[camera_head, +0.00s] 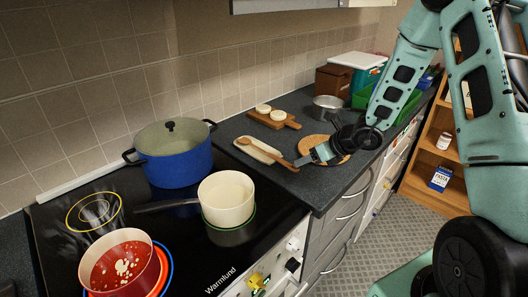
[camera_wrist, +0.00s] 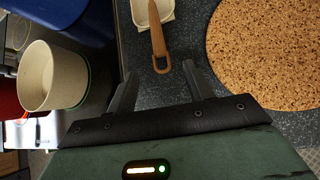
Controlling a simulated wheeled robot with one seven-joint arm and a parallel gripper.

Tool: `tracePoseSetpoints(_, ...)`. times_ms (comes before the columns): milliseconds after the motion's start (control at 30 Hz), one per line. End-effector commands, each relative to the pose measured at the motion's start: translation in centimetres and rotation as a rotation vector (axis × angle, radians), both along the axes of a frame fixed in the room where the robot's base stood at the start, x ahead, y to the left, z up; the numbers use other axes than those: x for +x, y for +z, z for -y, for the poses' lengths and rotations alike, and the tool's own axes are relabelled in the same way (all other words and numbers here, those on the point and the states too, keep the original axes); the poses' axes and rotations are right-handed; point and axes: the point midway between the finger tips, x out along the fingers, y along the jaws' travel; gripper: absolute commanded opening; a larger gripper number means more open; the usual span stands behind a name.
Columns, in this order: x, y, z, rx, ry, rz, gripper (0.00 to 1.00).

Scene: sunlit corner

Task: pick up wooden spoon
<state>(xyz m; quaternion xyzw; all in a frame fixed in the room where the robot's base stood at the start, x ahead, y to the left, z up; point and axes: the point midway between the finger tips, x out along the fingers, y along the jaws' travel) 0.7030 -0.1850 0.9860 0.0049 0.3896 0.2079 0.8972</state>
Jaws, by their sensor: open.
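The wooden spoon (camera_head: 278,158) lies on a pale spoon rest (camera_head: 252,150) on the dark counter, its handle sticking out toward my gripper (camera_head: 306,158). In the wrist view the spoon (camera_wrist: 158,42) shows as a brown handle ending in a loop; its bowl is out of frame. The spoon rest (camera_wrist: 142,15) is at the top edge there. My gripper (camera_wrist: 159,74) is open and empty, with the handle's looped end in line with the gap between its fingertips. I cannot tell the height of the fingers above the counter.
A round cork mat (camera_head: 334,143) lies right beside my gripper. A cutting board (camera_head: 275,119) with two pale round pieces and a metal pan (camera_head: 328,108) stand behind. The stove at left holds a blue pot (camera_head: 178,165), a cream saucepan (camera_head: 226,205) and a red pot (camera_head: 118,280).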

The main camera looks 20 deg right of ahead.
Motion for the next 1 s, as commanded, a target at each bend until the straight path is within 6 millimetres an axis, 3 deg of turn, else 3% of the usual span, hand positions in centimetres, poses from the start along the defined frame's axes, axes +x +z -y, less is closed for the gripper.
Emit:
tracePoseSetpoints(500,3.0,-3.5,-1.8,0.001,0.002,-0.001,0.52)
tracePoseSetpoints(833,3.4,-4.0,-2.0,-0.001,0.001,0.001,0.52)
tracePoseSetpoints(867,3.4,-4.0,-2.0,-0.001,0.001,0.001,0.46)
tracePoseSetpoints(1000,3.4,-4.0,-2.0,-0.001,0.001,0.0,0.07)
